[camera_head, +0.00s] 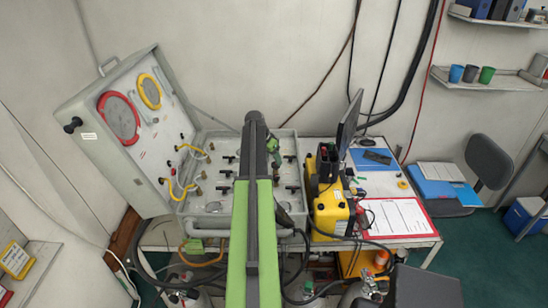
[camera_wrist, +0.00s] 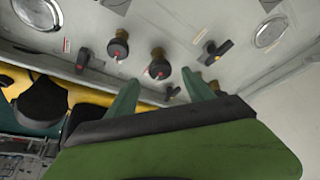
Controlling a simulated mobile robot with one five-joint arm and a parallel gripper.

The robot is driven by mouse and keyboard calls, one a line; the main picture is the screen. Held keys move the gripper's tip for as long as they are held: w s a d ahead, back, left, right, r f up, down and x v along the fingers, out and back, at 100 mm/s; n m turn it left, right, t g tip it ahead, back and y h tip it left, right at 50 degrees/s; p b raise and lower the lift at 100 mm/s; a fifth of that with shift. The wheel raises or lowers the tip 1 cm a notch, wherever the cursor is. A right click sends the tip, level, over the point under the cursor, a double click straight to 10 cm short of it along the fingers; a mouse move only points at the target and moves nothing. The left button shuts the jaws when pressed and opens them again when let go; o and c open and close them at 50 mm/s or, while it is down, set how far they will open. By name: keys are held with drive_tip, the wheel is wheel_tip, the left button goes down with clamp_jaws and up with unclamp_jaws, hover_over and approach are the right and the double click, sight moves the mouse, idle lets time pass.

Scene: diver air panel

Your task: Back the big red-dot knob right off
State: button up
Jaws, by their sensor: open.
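In the wrist view my gripper (camera_wrist: 160,78) is open, its two green fingers spread toward the panel. A round black knob with red marks on a brass stem (camera_wrist: 157,67) shows between and beyond the fingertips. A second round black knob with a red dot (camera_wrist: 118,47) is to its upper left. I cannot tell which is the bigger. Nothing is visibly held, and I cannot tell whether a finger touches a knob. In the head view my arm covers the middle of the grey panel case (camera_head: 182,222), and both knobs cannot be made out there.
A black T-handle (camera_wrist: 214,50) is right of the fingers, a smaller black handle (camera_wrist: 82,60) left. Round gauges sit at the wrist view's upper corners. The open lid (camera_head: 95,160) stands left of the case; a yellow box (camera_head: 330,212) stands close on its right.

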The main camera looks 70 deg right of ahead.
drive_tip(key=p+v, duration=1)
drive_tip(key=v, duration=0.3)
drive_tip(key=shift+a+p, duration=0.2)
drive_tip(key=shift+p, duration=0.1)
drive_tip(key=shift+r, duration=0.1)
